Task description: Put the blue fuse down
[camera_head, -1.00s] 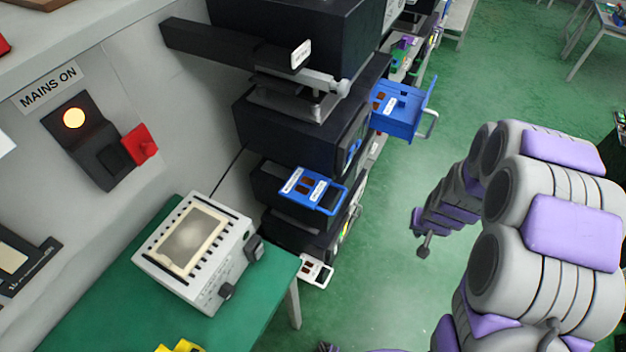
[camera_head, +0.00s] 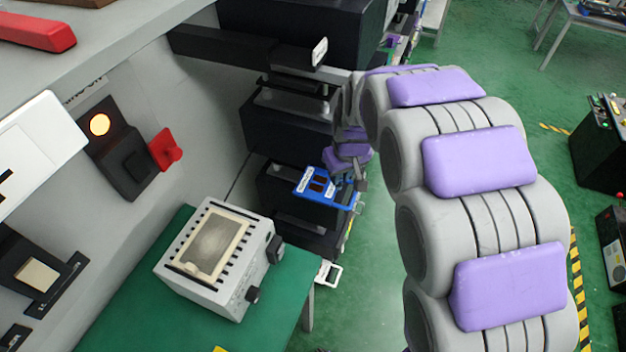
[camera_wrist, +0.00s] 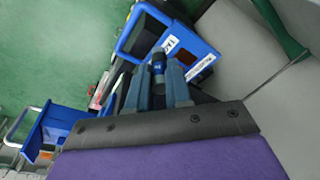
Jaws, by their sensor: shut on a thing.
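The blue fuse (camera_wrist: 158,66) is a small dark blue cylinder between the fingertips of my gripper (camera_wrist: 158,82) in the wrist view. My gripper is shut on it. Beyond it is a blue pull-out tray (camera_wrist: 140,35) with white labels and a brown slot. In the head view my gripper (camera_head: 358,182) is at the right side of this blue tray (camera_head: 318,186), which sticks out of a black cabinet. The fuse is too small to make out there. I cannot tell whether the fuse touches the tray.
A second blue tray (camera_wrist: 62,124) with a grey handle is at the left of the wrist view. In the head view a white tray (camera_head: 330,272) sits lower down. A grey instrument (camera_head: 216,256) stands on the green bench (camera_head: 130,300). A red lever (camera_head: 165,149) is on the wall.

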